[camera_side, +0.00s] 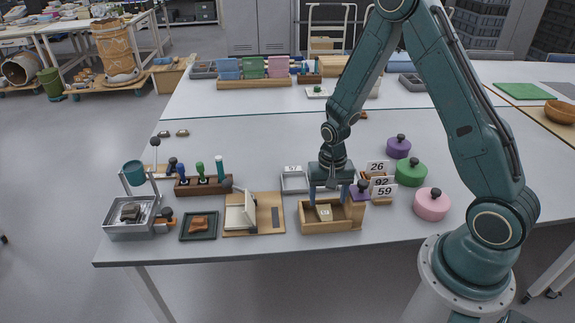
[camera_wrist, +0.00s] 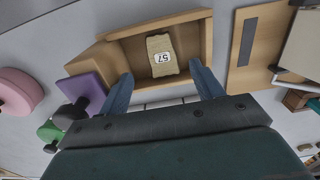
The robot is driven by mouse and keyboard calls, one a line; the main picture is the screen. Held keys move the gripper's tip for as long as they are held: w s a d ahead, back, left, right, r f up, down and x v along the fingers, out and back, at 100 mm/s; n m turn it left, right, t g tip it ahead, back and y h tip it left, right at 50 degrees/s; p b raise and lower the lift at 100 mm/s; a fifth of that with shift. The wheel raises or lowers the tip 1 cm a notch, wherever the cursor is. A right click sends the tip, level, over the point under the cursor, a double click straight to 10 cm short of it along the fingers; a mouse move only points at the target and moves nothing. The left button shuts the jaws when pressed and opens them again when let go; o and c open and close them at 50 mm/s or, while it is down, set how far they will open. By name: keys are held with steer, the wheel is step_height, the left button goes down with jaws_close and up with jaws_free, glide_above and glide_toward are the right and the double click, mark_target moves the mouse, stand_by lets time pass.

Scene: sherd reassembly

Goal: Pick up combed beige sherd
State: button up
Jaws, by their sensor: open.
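The combed beige sherd (camera_wrist: 162,54) lies in a wooden box (camera_wrist: 119,42) and bears a white label that reads 57, upside down in the wrist view. In the side view the sherd (camera_side: 325,212) shows small inside the wooden box (camera_side: 333,227). My gripper (camera_wrist: 163,84) is open and empty, its two blue fingers apart at the near edge of the box. In the side view my gripper (camera_side: 329,203) points down over the box, with the sherd low between its fingers. I cannot tell how far the fingertips are above the box floor.
Number cards (camera_side: 381,182) and pink (camera_side: 431,204), green (camera_side: 410,172) and purple (camera_side: 397,147) weights are further right. A wooden board (camera_side: 266,213) and dark tray (camera_side: 198,226) lie left.

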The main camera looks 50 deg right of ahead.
mark_target(325, 212)
steer(key=shift+f, duration=0.25)
steer(key=shift+w+a+f, duration=0.15)
steer(key=shift+f, duration=2.35)
steer(key=shift+c, duration=0.5)
steer(key=c, duration=1)
